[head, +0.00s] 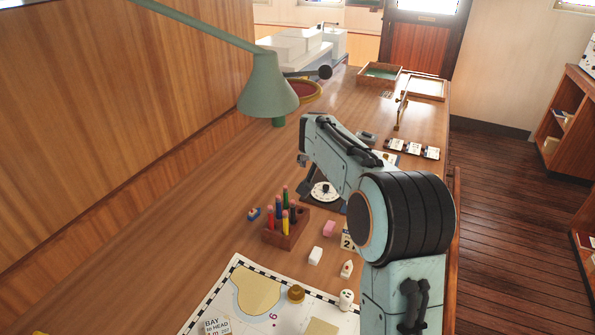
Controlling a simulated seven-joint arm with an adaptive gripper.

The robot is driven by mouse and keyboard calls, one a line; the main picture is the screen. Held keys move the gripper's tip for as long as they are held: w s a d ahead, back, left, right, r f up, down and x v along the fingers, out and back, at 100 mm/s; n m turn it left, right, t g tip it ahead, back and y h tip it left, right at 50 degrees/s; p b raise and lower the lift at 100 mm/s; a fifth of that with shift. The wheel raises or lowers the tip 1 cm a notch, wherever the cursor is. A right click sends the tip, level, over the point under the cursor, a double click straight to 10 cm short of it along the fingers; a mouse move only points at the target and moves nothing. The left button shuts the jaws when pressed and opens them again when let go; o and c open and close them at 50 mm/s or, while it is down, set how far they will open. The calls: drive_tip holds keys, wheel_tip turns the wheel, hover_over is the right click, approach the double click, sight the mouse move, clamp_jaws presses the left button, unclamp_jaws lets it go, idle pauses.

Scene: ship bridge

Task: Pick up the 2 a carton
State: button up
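A small block or card printed with a dark "2" (347,240) stands on the desk, just left of my arm's large dark joint. My arm hides part of it, so I cannot tell whether it is a carton. My arm rises from the lower right and reaches up and left over the desk.
A green lamp (267,90) overhangs the left.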

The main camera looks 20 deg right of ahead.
drive_tip(key=s+d+f+g, duration=0.1)
drive_tip(key=d+f, duration=0.2)
drive_tip(key=f, duration=0.2)
drive_tip(key=d+f+m+g, duration=0.1)
drive_tip(key=d+f, duration=0.2)
drive_tip(key=f, duration=0.3)
drive_tip(key=s+d+f+m+g+y, duration=0.1)
drive_tip(key=d+f, duration=0.1)
drive_tip(key=f, duration=0.4)
drive_tip(key=shift+s+d+f, duration=0.1)
drive_tip(key=shift+s+d, duration=0.25)
drive_tip(key=shift+d, duration=0.05)
drive_tip(key=x, duration=0.6)
drive_tip(key=shift+w, duration=0.1)
drive_tip(key=c, duration=1.3)
